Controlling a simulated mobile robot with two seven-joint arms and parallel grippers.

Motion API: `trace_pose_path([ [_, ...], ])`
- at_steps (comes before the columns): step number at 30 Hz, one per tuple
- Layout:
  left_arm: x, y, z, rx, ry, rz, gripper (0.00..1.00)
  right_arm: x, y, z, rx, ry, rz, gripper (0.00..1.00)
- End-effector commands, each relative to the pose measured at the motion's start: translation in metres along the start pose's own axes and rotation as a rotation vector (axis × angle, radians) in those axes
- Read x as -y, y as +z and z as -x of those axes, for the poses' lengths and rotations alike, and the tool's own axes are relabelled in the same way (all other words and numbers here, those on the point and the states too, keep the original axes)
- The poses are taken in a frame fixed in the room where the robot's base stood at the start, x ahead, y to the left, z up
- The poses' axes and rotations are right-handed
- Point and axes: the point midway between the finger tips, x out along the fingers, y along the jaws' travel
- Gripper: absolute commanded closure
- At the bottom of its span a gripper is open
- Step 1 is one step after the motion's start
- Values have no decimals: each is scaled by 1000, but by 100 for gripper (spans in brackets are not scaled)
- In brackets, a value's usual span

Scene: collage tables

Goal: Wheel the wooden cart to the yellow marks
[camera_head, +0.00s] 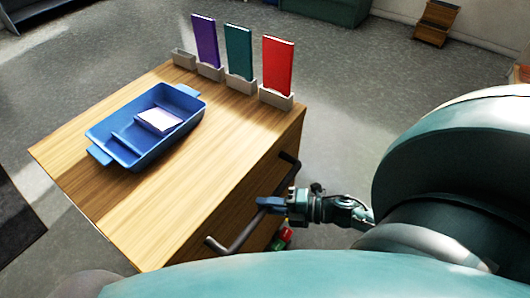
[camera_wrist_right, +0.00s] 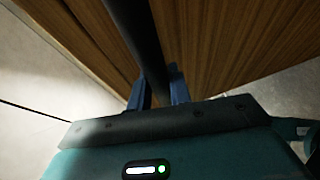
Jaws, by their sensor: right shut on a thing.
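The wooden cart (camera_head: 190,205) fills the left and middle of the head view. A dark bar handle (camera_head: 241,238) runs along its near right side; the handle also crosses the right wrist view (camera_wrist_right: 138,38) with the cart's wood panels (camera_wrist_right: 235,45) behind it. My right gripper (camera_head: 268,203) is at the middle of the handle and is shut on it; in the wrist view its blue fingers (camera_wrist_right: 160,90) sit on both sides of the bar. My left gripper is not in view. No yellow marks show in either view.
On the cart top are a blue tray (camera_head: 101,153) with a white object (camera_head: 160,120), and purple (camera_head: 205,41), teal (camera_head: 238,52) and red (camera_head: 277,65) upright pieces in grey holders. Grey floor (camera_head: 340,80) is open behind. A wooden step piece (camera_head: 436,22) stands far right.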

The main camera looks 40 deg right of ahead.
Motion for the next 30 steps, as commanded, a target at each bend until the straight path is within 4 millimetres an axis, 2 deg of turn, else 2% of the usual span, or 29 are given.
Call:
trace_pose_path([
  [13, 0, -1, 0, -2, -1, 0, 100, 0, -1, 1, -1, 0, 0, 100],
  [14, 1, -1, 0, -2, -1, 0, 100, 0, -1, 1, -1, 0, 0, 79],
  [21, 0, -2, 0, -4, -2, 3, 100, 0, -1, 1, -1, 0, 0, 60],
  [30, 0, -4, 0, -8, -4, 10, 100, 0, 0, 1, 0, 1, 0, 59],
])
